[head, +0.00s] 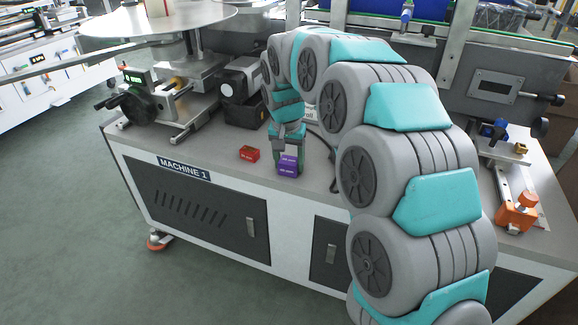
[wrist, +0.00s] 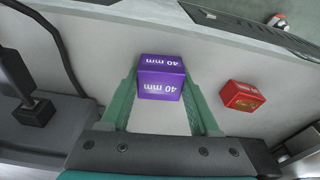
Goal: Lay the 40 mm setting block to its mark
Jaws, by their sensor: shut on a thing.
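The 40 mm setting block is purple with white "40 mm" lettering (wrist: 161,80). In the wrist view it sits between the green fingers of my gripper (wrist: 162,92), which is shut on it. In the head view the purple block (head: 288,167) is at the lower end of my arm, at the front part of the machine top. I cannot tell whether the block touches the surface. Its mark is not visible in either view.
A red block (wrist: 242,96) lies on the grey machine top (head: 215,160), just beside the purple block; it also shows in the head view (head: 249,154). The front edge is close by. A dark boxy unit (head: 242,92) stands behind. Bare top lies to the left.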

